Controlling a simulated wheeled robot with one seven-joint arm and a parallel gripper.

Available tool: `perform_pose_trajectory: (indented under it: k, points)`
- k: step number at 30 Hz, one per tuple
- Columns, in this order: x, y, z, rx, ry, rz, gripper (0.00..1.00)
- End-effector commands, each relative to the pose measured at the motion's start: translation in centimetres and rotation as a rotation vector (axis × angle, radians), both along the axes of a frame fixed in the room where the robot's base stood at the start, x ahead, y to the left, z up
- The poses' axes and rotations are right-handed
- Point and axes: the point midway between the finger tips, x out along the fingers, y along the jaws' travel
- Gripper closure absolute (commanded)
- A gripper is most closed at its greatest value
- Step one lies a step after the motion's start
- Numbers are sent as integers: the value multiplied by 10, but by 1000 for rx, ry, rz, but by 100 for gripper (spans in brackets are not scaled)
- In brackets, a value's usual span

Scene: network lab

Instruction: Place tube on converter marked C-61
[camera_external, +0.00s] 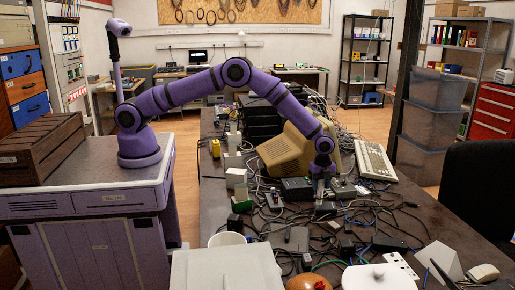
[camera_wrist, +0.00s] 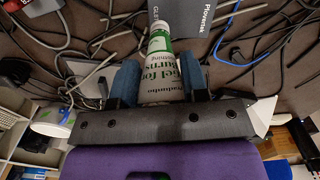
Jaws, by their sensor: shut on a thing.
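My gripper (camera_wrist: 160,72) is shut on a white tube (camera_wrist: 162,45) with green print, which shows between the two blue fingers in the wrist view. The tube's narrower end points up the picture, toward a dark grey box (camera_wrist: 190,20) with white lettering. In the external view my gripper (camera_external: 321,188) is low over the cluttered table, near a dark box (camera_external: 297,188). The tube is hard to make out there. I cannot tell whether it touches anything.
Loose cables (camera_external: 365,215) cover much of the table. A beige monitor (camera_external: 285,150) stands behind my gripper, with a keyboard (camera_external: 376,160) to the right. A white case (camera_external: 228,268) and a power strip (camera_external: 402,265) are nearer the camera. The surface has little free room.

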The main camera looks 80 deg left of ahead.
Motion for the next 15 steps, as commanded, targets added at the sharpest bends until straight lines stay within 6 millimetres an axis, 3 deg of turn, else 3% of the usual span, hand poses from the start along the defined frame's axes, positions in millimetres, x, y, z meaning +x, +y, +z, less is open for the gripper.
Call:
perform_pose_trajectory:
  k: [3,14,15]
  points:
    - [0,0,-13,0,1,1,93]
    - [0,0,-16,0,0,1,93]
    - [0,0,-16,0,0,1,54]
